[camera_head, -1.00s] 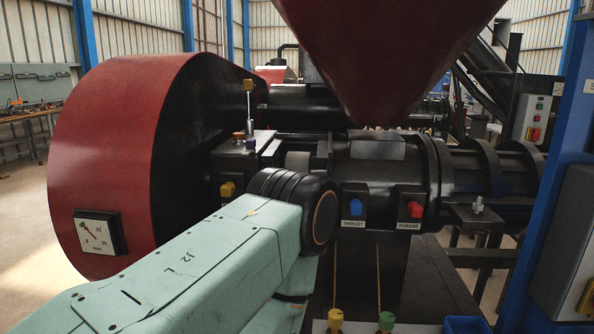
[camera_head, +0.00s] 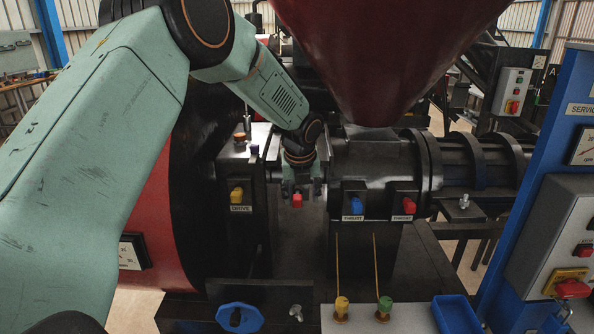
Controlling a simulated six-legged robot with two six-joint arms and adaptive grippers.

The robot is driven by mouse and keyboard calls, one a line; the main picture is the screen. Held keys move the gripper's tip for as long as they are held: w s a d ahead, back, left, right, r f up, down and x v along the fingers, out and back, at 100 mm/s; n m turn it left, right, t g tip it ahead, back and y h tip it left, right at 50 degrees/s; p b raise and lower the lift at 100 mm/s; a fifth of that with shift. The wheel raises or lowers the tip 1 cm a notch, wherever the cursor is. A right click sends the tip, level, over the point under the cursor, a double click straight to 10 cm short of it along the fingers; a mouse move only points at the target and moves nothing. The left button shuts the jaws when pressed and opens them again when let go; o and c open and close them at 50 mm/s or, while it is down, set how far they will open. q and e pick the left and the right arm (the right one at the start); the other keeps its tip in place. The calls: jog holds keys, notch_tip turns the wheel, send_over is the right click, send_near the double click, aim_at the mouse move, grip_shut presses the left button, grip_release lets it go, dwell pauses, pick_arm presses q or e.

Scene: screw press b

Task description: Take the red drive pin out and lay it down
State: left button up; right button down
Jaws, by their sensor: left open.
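A small red pin head (camera_head: 297,201) shows in the gap between the drive housing and the press barrel; the rest of it is hidden. My left gripper (camera_head: 300,187) is open, pointing down close at the red head. I cannot tell whether its fingers touch it. The left arm reaches in from the left across the red-and-black guard. My right gripper is not in view.
A yellow knob (camera_head: 237,195) sits above the DRIVE label, a blue one (camera_head: 356,205) above THRUST, a red one (camera_head: 407,205) above THROAT.

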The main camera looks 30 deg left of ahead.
aim_at(296, 199)
pick_arm(q)
jog(key=shift+w+a+f+m+y, duration=0.1)
jog(key=shift+w+a+m+y, duration=0.2)
jog(key=shift+w+a+m, duration=0.55)
jog(key=shift+n, duration=0.25)
jog(key=a+f, duration=0.1)
jog(key=w+f, duration=0.1)
jog(key=w+a+f, duration=0.1)
jog(key=f, duration=0.1)
jog(key=shift+a+f, duration=0.1)
jog(key=shift+a, duration=0.2)
jog(key=shift+s+d+r, duration=0.2)
jog(key=shift+d+r, duration=0.1)
jog(key=shift+d, duration=0.4)
jog(key=shift+w+a+f, duration=0.25)
jog(key=shift+a+f, duration=0.15)
jog(key=shift+a, duration=0.2)
jog(key=c, duration=0.6)
jog(key=shift+s+d+r, duration=0.1)
jog(key=shift+d+r, duration=0.2)
jog(key=shift+d, duration=0.1)
grip_shut()
jog(key=shift+c, duration=0.3)
grip_release()
jog(key=shift+a, duration=0.1)
jog(key=shift+a+f, duration=0.1)
jog(key=shift+a, duration=0.05)
jog(key=c, duration=0.3)
grip_shut()
